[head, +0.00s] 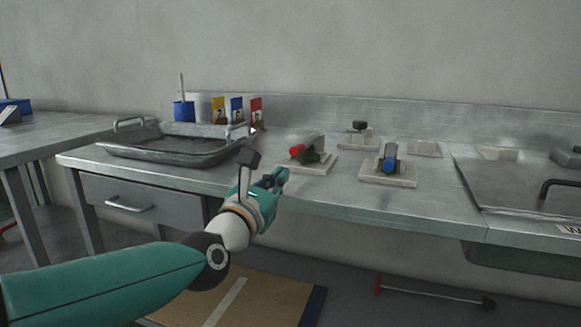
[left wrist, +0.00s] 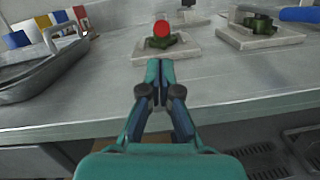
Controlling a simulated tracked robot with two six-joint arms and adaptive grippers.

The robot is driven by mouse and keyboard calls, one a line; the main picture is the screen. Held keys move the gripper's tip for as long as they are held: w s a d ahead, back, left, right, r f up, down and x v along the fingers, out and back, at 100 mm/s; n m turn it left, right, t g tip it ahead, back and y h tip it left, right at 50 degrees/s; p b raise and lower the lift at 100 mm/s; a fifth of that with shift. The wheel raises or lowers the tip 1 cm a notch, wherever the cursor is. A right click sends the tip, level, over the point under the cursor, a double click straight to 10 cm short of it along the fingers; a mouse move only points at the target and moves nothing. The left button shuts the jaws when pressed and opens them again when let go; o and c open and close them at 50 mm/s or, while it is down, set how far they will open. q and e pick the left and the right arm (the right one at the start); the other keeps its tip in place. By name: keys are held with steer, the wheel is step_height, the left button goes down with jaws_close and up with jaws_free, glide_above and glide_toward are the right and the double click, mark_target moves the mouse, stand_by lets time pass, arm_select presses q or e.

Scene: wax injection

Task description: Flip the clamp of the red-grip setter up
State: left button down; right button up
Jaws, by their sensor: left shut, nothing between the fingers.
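The red-grip setter (head: 308,150) stands on a pale square base (head: 318,168) on the metal bench. Its red grip (head: 296,149) points to the left and toward me in the head view. In the left wrist view the red grip (left wrist: 162,28) shows end-on above a green body (left wrist: 178,44). My left gripper (head: 279,177) is shut and empty, in front of the setter and apart from it. In the left wrist view its closed fingertips (left wrist: 159,66) lie just below the setter's base. My right gripper is not in view.
A blue-grip setter (head: 390,157) stands to the right, and a black-knobbed fixture (head: 359,129) behind. A metal tray (head: 170,153) and yellow, blue and red cards (head: 237,108) are at the left. A sink (head: 520,187) is at the right. Bench surface between them is clear.

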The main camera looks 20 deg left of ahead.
mark_target(290, 181)
arm_select(q)
steer(key=w, duration=0.5)
steer(key=shift+w+d+r, duration=0.15)
steer(key=shift+d+r, duration=0.1)
steer(key=shift+r, duration=0.05)
